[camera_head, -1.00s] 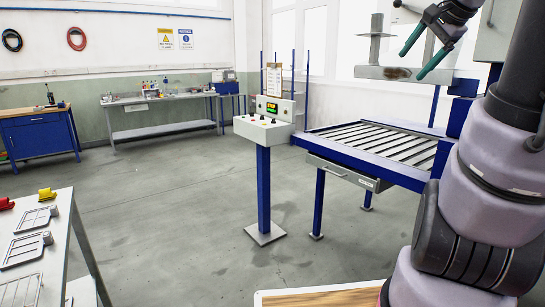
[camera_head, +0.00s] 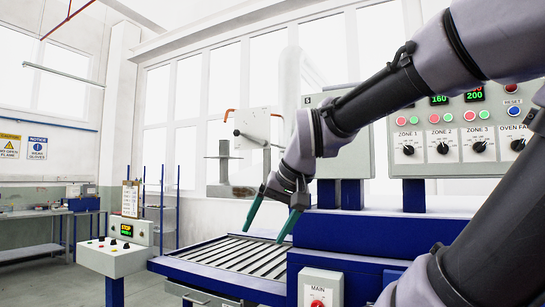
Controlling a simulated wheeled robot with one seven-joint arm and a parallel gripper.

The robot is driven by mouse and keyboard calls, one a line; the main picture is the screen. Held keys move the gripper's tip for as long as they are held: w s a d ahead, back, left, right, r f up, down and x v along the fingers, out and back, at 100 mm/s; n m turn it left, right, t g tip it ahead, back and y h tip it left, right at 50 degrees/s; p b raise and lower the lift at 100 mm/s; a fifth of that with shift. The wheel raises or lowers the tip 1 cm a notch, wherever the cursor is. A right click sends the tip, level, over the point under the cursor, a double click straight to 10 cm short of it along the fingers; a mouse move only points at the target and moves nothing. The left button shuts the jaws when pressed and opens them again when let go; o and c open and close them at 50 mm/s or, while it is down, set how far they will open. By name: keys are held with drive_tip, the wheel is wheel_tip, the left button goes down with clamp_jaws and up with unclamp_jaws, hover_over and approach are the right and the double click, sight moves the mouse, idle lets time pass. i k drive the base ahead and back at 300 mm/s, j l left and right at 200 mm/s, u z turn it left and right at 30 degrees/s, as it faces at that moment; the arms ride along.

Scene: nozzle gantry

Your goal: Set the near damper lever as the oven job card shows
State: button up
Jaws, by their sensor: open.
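My gripper (camera_head: 271,228) hangs fingers-down over the roller table, its two green fingers apart and nothing between them. A pale plate (camera_head: 258,124) stands behind it, left of my arm, with orange-ended handles (camera_head: 228,115) that look like damper levers. I cannot tell which lever is the near one. A clipboard (camera_head: 130,196) on the small console may be the job card; its writing is too small to read.
The roller table (camera_head: 230,254) lies below my gripper. The console (camera_head: 112,257) stands left of it. A zone control panel (camera_head: 460,140) with knobs and lit displays is at right. A grey post stands left of the plate.

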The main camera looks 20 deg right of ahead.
sight(263, 142)
drive_tip(key=l+z, duration=0.25)
drive_tip(key=l, duration=0.2)
drive_tip(key=i+j+u, duration=0.15)
drive_tip(key=i+j, duration=0.2)
drive_tip(key=i+j+u, duration=0.1)
drive_tip(key=i+j, duration=0.2)
drive_tip(key=i, duration=0.25)
drive_tip(key=i+j+u, duration=0.15)
drive_tip(key=i, duration=0.35)
drive_tip(key=i+j+u, duration=0.1)
drive_tip(key=i+j, duration=0.2)
drive_tip(key=i, duration=0.15)
